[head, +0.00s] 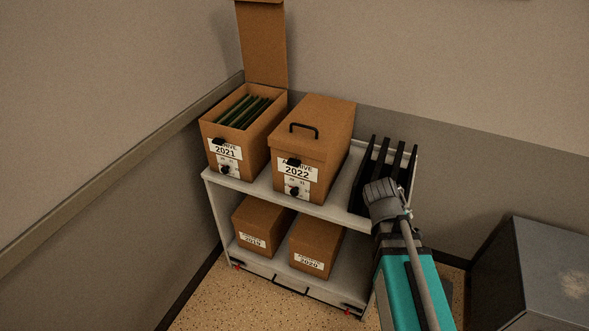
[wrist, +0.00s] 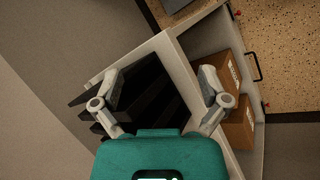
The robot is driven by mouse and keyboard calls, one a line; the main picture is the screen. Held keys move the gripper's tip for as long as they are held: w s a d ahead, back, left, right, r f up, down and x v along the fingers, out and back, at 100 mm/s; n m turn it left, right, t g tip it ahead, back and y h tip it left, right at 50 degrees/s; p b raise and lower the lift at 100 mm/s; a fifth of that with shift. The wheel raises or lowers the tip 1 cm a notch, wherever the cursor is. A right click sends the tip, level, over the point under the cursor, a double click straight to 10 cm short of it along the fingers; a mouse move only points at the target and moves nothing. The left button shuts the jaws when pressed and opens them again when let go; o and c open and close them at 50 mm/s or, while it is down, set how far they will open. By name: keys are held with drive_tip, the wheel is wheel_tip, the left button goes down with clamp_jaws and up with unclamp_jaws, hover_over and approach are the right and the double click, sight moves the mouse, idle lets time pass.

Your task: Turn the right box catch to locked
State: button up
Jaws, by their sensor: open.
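The right box (head: 312,135), labelled 2022, stands on the cart's top shelf with its lid down and a black handle on top. Its front carries a black catch knob (head: 295,190) over a small marked plate below the label, and a black piece (head: 293,162) at the lid edge. The knob's exact setting is too small to read. My gripper (wrist: 160,85) is open in the wrist view, its fingers apart with nothing held between them. In the head view my arm is right of the box, by the black rack, apart from the catch.
The left box (head: 260,132), labelled 2021, is open with its lid raised and green folders inside. A black rack (head: 386,160) stands at the right of the cart's top shelf (head: 345,187). Two boxes sit on the lower shelf. A grey cabinet (head: 545,280) is at right.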

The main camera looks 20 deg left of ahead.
drive_tip(key=w+a+n+t+h+b, duration=0.1)
drive_tip(key=w+a+n+t+b, duration=0.25)
drive_tip(key=a+n, duration=0.45)
drive_tip(key=n+t+y+b, duration=0.4)
drive_tip(key=n+t+b, duration=0.3)
drive_tip(key=n+t, duration=0.7)
approach(292, 165)
wheel_tip(292, 165, up, 3)
drive_tip(key=s+n+g, duration=0.3)
drive_tip(key=shift+a+f, duration=0.1)
drive_tip(key=shift+a, duration=0.05)
drive_tip(key=shift+w, duration=0.1)
drive_tip(key=w, duration=0.4)
drive_tip(key=w+d, duration=0.1)
drive_tip(key=w, duration=0.8)
drive_tip(key=shift+w+d, duration=0.15)
drive_tip(key=shift+w, duration=0.15)
